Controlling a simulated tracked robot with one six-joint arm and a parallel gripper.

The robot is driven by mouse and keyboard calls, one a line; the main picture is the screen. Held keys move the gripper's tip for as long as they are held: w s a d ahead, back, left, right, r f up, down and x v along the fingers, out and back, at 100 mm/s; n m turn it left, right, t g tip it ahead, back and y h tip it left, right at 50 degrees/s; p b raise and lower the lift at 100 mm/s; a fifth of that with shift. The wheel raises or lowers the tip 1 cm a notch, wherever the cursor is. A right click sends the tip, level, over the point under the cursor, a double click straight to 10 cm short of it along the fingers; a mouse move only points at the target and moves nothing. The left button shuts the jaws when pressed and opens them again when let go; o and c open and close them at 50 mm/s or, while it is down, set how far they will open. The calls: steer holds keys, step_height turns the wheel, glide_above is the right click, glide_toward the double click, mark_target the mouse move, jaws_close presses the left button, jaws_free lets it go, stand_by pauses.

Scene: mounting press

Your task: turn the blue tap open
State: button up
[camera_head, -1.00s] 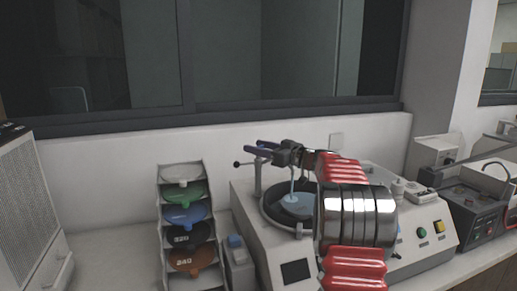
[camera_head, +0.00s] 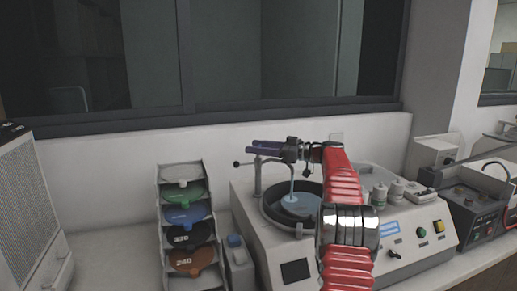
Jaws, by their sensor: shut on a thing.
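The grinding machine (camera_head: 262,222) stands on the bench with a round dark bowl (camera_head: 272,214). A grey tap post (camera_head: 258,178) rises at the bowl's back left. My gripper (camera_head: 258,147), with dark blue-purple fingers, is at the top of this post, above the bowl. It is shut on the tap's handle, which the fingers mostly hide; its blue colour cannot be told apart from them. A pale blue stream (camera_head: 292,183) runs down from below the gripper to a light blue patch (camera_head: 291,204) in the bowl.
Two white bottles (camera_head: 379,193) and a control panel (camera_head: 408,239) are at the right. A window (camera_head: 290,50) is behind.

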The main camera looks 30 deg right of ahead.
steer(key=shift+r+n+g+y, duration=0.1)
steer(key=shift+n+g+y, duration=0.5)
steer(key=shift+y, duration=0.1)
stand_by(0.4)
steer(key=o, duration=1)
steer(key=shift+o, duration=0.2)
steer(key=v, duration=1.3)
steer(key=shift+s+d, duration=0.25)
steer(key=shift+s, duration=0.05)
